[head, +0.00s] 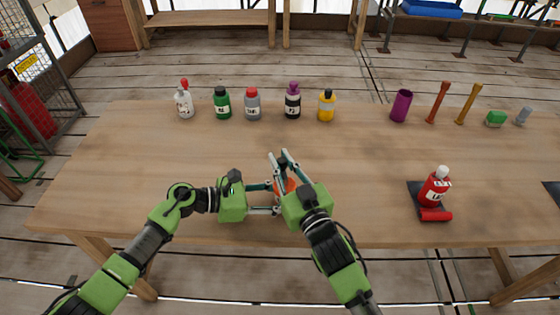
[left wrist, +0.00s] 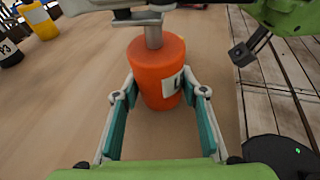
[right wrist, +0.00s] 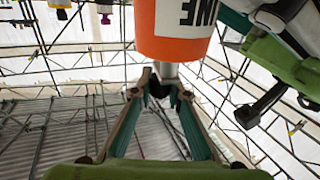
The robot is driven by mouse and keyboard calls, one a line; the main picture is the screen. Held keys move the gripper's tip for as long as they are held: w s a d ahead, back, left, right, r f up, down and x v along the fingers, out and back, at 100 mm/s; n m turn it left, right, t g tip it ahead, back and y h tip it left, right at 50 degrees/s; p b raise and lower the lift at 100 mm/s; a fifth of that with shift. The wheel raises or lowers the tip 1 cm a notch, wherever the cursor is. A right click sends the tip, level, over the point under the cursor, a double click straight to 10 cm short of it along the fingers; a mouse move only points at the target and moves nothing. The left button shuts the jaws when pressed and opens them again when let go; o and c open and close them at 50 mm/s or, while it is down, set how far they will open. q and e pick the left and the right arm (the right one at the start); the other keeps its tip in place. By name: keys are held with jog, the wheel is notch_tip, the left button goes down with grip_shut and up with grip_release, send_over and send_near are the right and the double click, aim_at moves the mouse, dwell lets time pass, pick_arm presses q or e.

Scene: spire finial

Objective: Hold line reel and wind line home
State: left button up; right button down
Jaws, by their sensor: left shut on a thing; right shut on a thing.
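The line reel is an orange cylinder (left wrist: 155,60) with a white label, standing upright in the left wrist view. A grey post (left wrist: 153,36) rises from its top. In the head view only a bit of orange (head: 291,186) shows between my grippers. My left gripper (head: 276,197) is shut around the orange body, one finger on each side. My right gripper (head: 279,158) is shut at the top of the grey post. In the right wrist view, its fingertips (right wrist: 160,84) meet around the post's dark end, beside the orange body (right wrist: 172,45), whose label reads LINE.
Several bottles (head: 253,104) stand in a row along the table's back. A purple cup (head: 401,106), orange and yellow sticks and small blocks are at back right. A red bottle (head: 434,188) stands on a dark mat (head: 414,198) at right, a red roll before it. The table's left is clear.

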jog(key=shift+d, duration=0.15)
dwell(0.3)
jog(key=c, duration=1.9)
grip_release()
jog(key=v, duration=1.2)
